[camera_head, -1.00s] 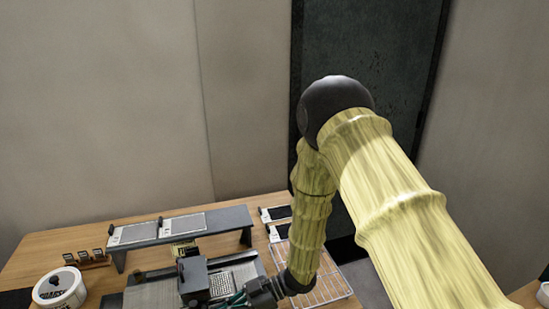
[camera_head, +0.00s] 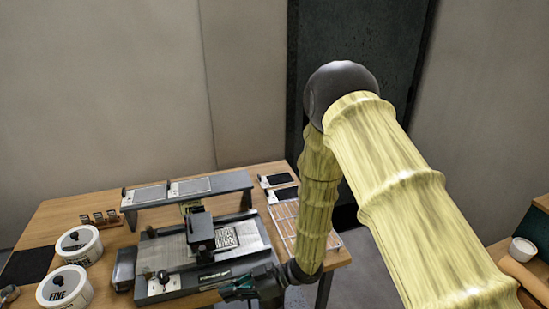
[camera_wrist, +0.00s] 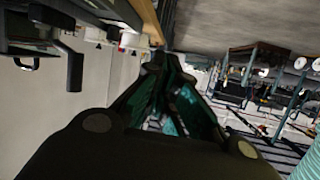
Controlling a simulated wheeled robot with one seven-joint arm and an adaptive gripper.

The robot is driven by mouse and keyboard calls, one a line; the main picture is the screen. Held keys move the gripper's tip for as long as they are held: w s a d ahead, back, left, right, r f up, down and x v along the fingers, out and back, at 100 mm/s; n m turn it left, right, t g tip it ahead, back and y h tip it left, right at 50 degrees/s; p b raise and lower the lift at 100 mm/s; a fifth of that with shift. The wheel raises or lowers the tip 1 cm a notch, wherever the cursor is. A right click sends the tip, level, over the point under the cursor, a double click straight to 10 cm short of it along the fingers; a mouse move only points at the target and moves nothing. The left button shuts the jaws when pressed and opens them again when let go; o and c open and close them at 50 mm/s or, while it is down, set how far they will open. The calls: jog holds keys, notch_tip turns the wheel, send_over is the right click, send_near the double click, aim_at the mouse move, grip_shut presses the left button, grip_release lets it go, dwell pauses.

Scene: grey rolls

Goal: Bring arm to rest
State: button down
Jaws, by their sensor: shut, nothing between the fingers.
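My arm shows in the head view with yellow, bamboo-like links and a dark elbow joint, bent over the right side of the table. My gripper (camera_head: 240,287), dark with green inner parts, is at the end of the arm, by the front edge of the table. It is in front of the grey machine (camera_head: 162,246). In the wrist view my gripper (camera_wrist: 165,85) has its fingers closed together with nothing visible held. The exact gap between gripper and machine cannot be told.
Two white round tubs (camera_head: 64,287) stand at the table's left. A grey shelf (camera_head: 215,183) with flat plates is at the back. A wire rack (camera_head: 288,222) lies behind the forearm. A second wooden surface (camera_head: 510,250) with a white cup (camera_head: 522,249) is at the right.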

jog(key=s+d+f+m+t+h+b, duration=0.1)
jog(key=s+d+f+m+t+h, duration=0.25)
jog(key=d+f+m, duration=0.5)
jog(key=s+d+f+m+t+h+b, duration=0.25)
jog(key=s+d+f+m+h, duration=0.2)
jog(key=d+f, duration=0.7)
jog(key=s+d+f+m+g+h, duration=0.2)
jog(key=s+d+m+h, duration=0.1)
jog(key=s+d, duration=0.4)
jog(key=s+d+f+m+g+h, duration=0.1)
jog(key=s+d+m+g+h, duration=0.1)
jog(key=s+d, duration=0.5)
jog(key=s+m+h, duration=0.1)
jog(key=s, duration=0.3)
jog(key=shift+s+d+f+b, duration=0.35)
jog(key=shift+f+b, duration=0.05)
